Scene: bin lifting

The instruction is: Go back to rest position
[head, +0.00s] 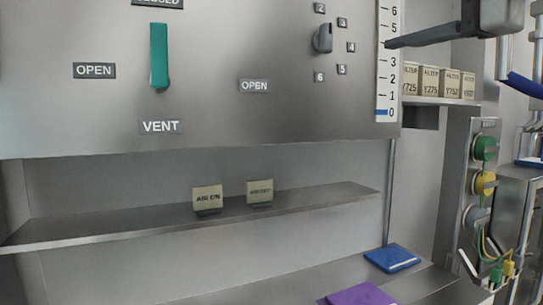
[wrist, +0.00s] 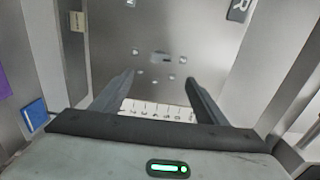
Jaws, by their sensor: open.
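My gripper (wrist: 159,82) is open in the wrist view, with its two dark fingers spread apart and nothing between them. In the head view my gripper (head: 392,43) reaches in from the upper right, its dark finger pointing left across the numbered white scale (head: 388,75). The scale also shows between the fingers in the wrist view (wrist: 158,108). Its blue mark is at 0 in the head view. Whether the fingers touch the panel cannot be told.
The steel panel carries a teal vent lever (head: 159,55) and a dark knob (head: 322,38). Below are a shelf (head: 120,221) with two small labelled blocks, a blue pad (head: 392,258) and a purple pad (head: 358,295). Filter boxes (head: 430,81) and green and yellow connectors (head: 485,149) stand at right.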

